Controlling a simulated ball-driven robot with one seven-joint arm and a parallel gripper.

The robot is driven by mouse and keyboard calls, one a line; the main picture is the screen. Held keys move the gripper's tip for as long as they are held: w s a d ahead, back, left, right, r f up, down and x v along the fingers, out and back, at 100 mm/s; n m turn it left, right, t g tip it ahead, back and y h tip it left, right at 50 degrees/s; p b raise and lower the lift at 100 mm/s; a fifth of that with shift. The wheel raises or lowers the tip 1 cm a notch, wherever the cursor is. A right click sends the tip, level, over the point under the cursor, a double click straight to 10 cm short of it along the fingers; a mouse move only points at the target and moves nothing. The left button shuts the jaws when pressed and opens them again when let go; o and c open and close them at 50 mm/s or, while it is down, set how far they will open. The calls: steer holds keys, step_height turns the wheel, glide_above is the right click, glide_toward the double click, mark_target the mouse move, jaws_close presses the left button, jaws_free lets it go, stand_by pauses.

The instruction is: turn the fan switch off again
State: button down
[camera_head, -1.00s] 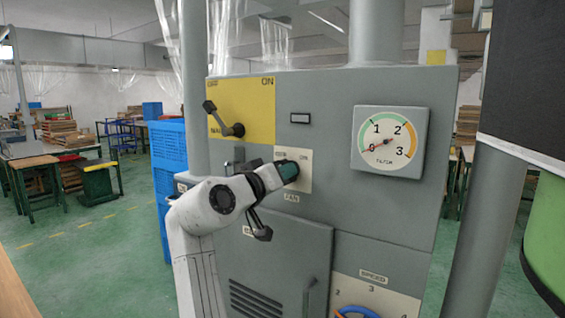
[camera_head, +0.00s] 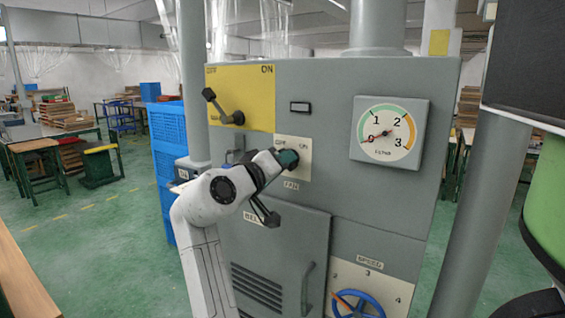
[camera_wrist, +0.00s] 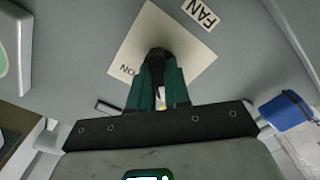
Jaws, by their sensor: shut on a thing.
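The fan switch sits on a pale square plate (camera_head: 305,152) on the grey panel. The plate also shows in the wrist view (camera_wrist: 200,55), with an ON mark and a FAN label beside it. My gripper (camera_head: 289,158) reaches the plate from the left. In the wrist view its green fingers (camera_wrist: 160,88) are shut on the dark fan switch knob (camera_wrist: 157,55). The fingers cover much of the knob, so I cannot tell which way it points.
A lever (camera_head: 222,108) is on the yellow plate above left. A gauge (camera_head: 389,133) is to the right, its needle low on the scale. A blue handwheel (camera_head: 358,304) and a door handle (camera_head: 307,290) are below. Blue crates (camera_head: 168,125) stand left of the panel.

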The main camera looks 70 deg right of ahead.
steer(key=c, duration=1.1)
jaws_free()
steer(key=shift+d, duration=0.15)
steer(key=b+v, duration=0.2)
steer(key=v, duration=0.8)
steer(key=shift+a, duration=0.4)
